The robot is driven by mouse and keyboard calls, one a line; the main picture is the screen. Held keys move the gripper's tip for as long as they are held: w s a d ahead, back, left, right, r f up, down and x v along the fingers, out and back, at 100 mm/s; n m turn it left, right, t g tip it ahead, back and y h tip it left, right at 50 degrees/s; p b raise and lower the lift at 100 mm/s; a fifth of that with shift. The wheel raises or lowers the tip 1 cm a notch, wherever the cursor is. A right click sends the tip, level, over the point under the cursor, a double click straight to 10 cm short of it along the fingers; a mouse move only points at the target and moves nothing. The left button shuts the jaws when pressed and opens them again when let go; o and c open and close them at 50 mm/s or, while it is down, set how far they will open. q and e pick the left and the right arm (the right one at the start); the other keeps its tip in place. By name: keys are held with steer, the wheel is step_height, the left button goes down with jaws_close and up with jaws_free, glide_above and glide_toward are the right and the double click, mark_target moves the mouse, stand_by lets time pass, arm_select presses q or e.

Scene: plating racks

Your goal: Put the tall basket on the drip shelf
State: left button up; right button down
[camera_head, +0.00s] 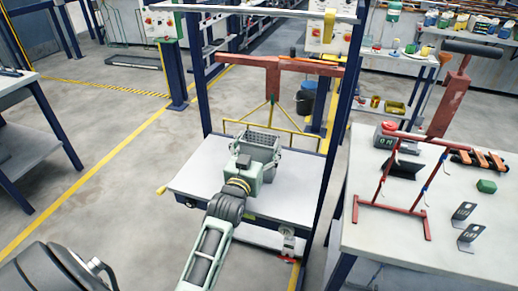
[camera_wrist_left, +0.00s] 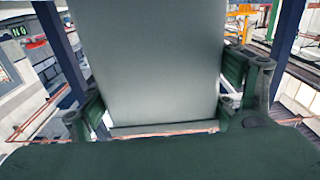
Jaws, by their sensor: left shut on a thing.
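My left gripper (camera_head: 257,155) is in the middle of the head view, shut on a grey basket with a perforated top (camera_head: 263,139). In the left wrist view a broad grey-green panel (camera_wrist_left: 155,65) fills the space between the two green fingers (camera_wrist_left: 175,95); I take it for the basket's side. The basket is over a white shelf (camera_head: 195,172) between blue posts, which I take for the drip shelf. The gripper hides the basket's lower part, so I cannot tell whether it touches the shelf. My right gripper is not in view.
A yellow rail (camera_head: 300,139) runs along the shelf's back, under a red crossbar (camera_head: 235,59). Blue posts (camera_head: 340,120) flank the shelf. The shelf's left part is bare.

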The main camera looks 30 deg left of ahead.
arm_select(q)
steer(key=o, duration=0.8)
steer(key=shift+f, duration=0.15)
steer(key=shift+o, duration=2.4)
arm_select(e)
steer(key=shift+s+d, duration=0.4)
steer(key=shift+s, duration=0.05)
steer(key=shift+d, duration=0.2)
arm_select(q)
steer(key=b+v, duration=0.1)
steer(key=v, duration=1.1)
steer(key=shift+b, duration=0.35)
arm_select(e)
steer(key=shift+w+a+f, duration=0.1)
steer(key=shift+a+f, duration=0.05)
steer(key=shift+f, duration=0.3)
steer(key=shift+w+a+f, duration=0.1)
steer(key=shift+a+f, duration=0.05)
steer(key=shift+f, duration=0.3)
